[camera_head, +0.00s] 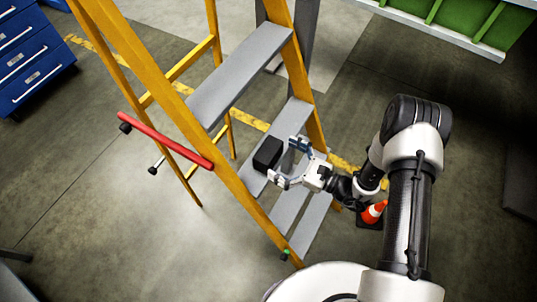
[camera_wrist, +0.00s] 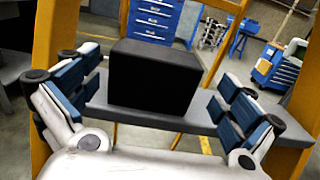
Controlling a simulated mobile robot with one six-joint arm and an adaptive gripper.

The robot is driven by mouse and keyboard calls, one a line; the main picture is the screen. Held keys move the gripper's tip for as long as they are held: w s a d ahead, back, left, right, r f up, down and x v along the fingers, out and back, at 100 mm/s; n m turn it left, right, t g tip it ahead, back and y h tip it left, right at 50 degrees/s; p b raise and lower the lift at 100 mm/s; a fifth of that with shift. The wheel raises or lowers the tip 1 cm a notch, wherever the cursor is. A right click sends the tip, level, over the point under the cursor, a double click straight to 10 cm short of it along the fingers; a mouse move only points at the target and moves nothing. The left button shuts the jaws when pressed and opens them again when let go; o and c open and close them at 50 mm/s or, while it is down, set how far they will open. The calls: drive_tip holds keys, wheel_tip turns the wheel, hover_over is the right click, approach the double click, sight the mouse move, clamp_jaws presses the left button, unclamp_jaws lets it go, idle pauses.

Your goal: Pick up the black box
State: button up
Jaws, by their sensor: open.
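The black box (camera_head: 267,153) sits on a grey step of the yellow stepladder (camera_head: 233,172). In the wrist view the black box (camera_wrist: 153,77) stands upright on the grey step (camera_wrist: 195,124), centred ahead of my gripper. My gripper (camera_head: 285,163) is open in the head view, its fingers pointing at the box. In the wrist view my gripper (camera_wrist: 158,100) has one finger to the left of the box and the other to the right, with gaps visible on both sides. Whether the fingertips reach past the box's front face is hard to tell.
The ladder's yellow rails flank the step, and another grey step (camera_head: 240,76) lies above. A red bar (camera_head: 165,140) crosses the ladder's left side. An orange cone (camera_head: 374,211) stands on the floor below my arm. Blue drawer cabinets (camera_head: 32,55) stand at the far left.

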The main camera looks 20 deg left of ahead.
sight(276, 156)
drive_tip(key=a, duration=0.4)
drive_tip(key=shift+a+b, duration=0.25)
drive_tip(key=shift+b, duration=0.1)
drive_tip(key=c, duration=1.1)
